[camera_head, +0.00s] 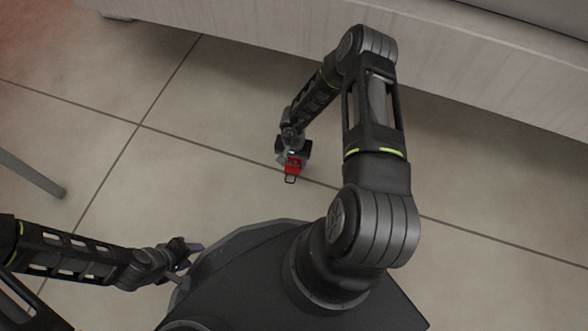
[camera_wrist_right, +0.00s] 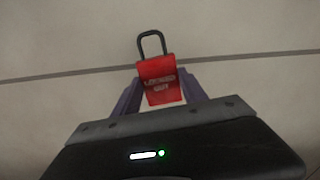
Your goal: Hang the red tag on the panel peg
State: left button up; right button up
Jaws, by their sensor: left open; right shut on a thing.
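The red tag (camera_head: 293,166) has a dark loop at one end and hangs over the floor in the middle of the head view. My right gripper (camera_head: 291,156) is shut on it. My left gripper (camera_head: 194,262) is open and empty at the lower left. The panel peg is not in either view.
A pale wood-like cabinet or bench (camera_head: 230,28) runs along the top of the head view. A grey metal leg (camera_head: 32,175) stands at the left edge. The tiled floor (camera_head: 210,140) between them is clear.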

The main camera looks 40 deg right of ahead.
aim_at(294, 169)
jog(key=shift+f, duration=0.35)
notch_tip(294, 169, down, 5)
jog(key=shift+r+b, duration=0.15)
jog(key=shift+b, duration=1.05)
jog(key=shift+f, duration=0.2)
jog(key=o, duration=1.4)
jog(key=shift+r, duration=0.1)
jog(key=shift+c, duration=0.2)
